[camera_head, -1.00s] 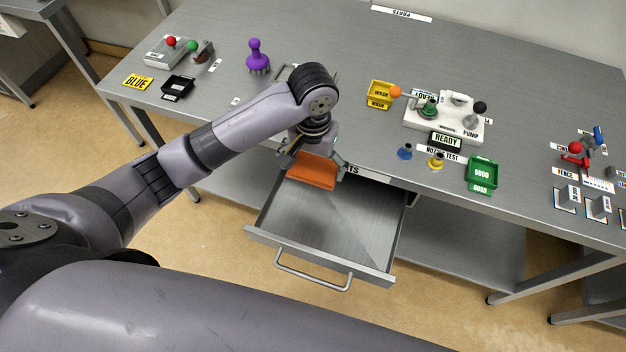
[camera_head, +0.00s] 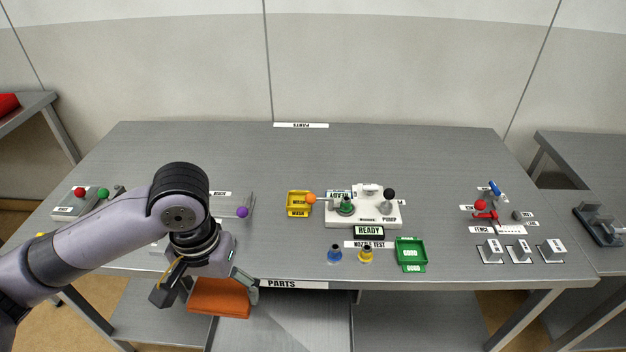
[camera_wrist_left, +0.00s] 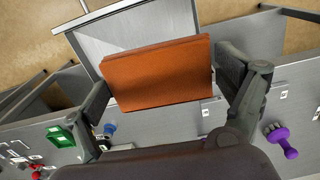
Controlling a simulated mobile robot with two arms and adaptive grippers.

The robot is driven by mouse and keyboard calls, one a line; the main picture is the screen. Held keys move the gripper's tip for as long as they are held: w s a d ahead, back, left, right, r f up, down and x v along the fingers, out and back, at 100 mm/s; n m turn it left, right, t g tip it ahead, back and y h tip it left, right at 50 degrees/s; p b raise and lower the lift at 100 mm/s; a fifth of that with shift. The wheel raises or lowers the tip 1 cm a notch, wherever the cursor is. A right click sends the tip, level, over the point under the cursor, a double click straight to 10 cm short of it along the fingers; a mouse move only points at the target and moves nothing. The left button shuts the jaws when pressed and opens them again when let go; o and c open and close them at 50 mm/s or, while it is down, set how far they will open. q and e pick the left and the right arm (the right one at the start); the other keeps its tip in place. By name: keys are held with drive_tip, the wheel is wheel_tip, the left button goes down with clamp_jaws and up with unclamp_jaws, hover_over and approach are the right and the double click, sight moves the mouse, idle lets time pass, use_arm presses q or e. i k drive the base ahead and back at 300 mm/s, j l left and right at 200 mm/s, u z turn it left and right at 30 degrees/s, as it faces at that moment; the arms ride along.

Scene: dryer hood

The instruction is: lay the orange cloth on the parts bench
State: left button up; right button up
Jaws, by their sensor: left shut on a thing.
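The orange cloth (camera_head: 219,298) is a folded block held by my left gripper (camera_head: 207,287), whose fingers are shut on it. In the head view it hangs at the front edge of the parts bench (camera_head: 240,144), over the open drawer (camera_head: 290,335). In the left wrist view the cloth (camera_wrist_left: 158,74) sits between the two fingers, with the drawer (camera_wrist_left: 140,28) behind it. My right gripper is not in view.
A yellow WASH bin (camera_head: 298,204), a white pump unit (camera_head: 363,207), a green GOOD tray (camera_head: 411,254) and blue and yellow nozzles stand mid-bench. Levers and blocks (camera_head: 520,250) stand at the right. A purple-knobbed tool (camera_head: 242,212) is behind my left gripper. The back of the bench is bare.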

sight(326, 164)
drive_tip(key=j+z, duration=0.1)
drive_tip(key=z, duration=0.3)
drive_tip(key=i+j+z, duration=0.15)
drive_tip(key=z, duration=0.2)
drive_tip(key=j+z, duration=0.15)
drive_tip(key=z, duration=0.25)
drive_tip(key=j+z, duration=0.15)
drive_tip(key=z, duration=0.2)
drive_tip(key=j, duration=1.1)
drive_tip(key=i+z, duration=0.05)
drive_tip(key=i, duration=0.05)
